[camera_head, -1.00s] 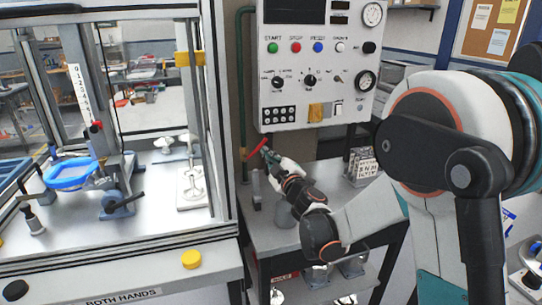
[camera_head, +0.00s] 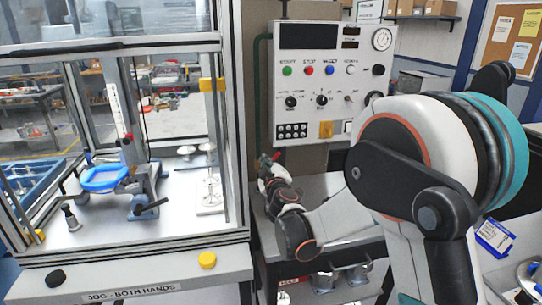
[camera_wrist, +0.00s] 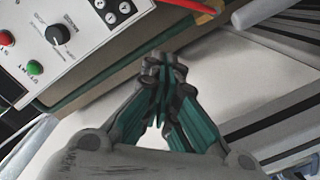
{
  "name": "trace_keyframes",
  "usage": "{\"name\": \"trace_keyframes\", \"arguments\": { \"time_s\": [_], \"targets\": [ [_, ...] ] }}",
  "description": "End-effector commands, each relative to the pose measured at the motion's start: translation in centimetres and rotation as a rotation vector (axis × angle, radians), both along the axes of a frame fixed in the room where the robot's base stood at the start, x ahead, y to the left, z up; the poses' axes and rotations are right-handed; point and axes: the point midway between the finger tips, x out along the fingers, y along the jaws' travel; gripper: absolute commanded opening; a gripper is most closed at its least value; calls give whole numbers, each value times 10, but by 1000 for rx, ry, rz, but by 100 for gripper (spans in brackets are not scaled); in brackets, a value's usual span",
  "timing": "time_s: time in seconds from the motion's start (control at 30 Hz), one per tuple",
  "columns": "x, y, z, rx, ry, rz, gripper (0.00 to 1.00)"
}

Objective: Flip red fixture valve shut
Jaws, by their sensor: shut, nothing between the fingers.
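The red valve lever (camera_head: 276,156) shows only as a small red piece beside my gripper, below the control panel and near the green pipe. In the wrist view the red lever (camera_wrist: 192,5) crosses the top edge, beyond my fingertips and apart from them in the picture. My gripper (camera_head: 266,163) is at the lever in the head view, and my wrist hides what lies behind it. In the wrist view my gripper (camera_wrist: 163,66) has its fingertips together with nothing held. The valve body and any contact with the lever cannot be made out.
The control panel (camera_head: 300,112) stands just behind my gripper. The green pipe (camera_head: 259,85) runs down at its left. The press enclosure's frame post (camera_head: 235,160) is close on the left. A grey bench top (camera_head: 335,186) lies below and to the right.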

Motion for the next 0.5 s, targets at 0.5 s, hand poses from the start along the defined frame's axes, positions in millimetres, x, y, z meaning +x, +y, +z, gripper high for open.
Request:
{"name": "trace_keyframes", "arguments": {
  "time_s": [0.5],
  "targets": [
    [51,12,-4,0,-1,-1,0]
  ]
}}
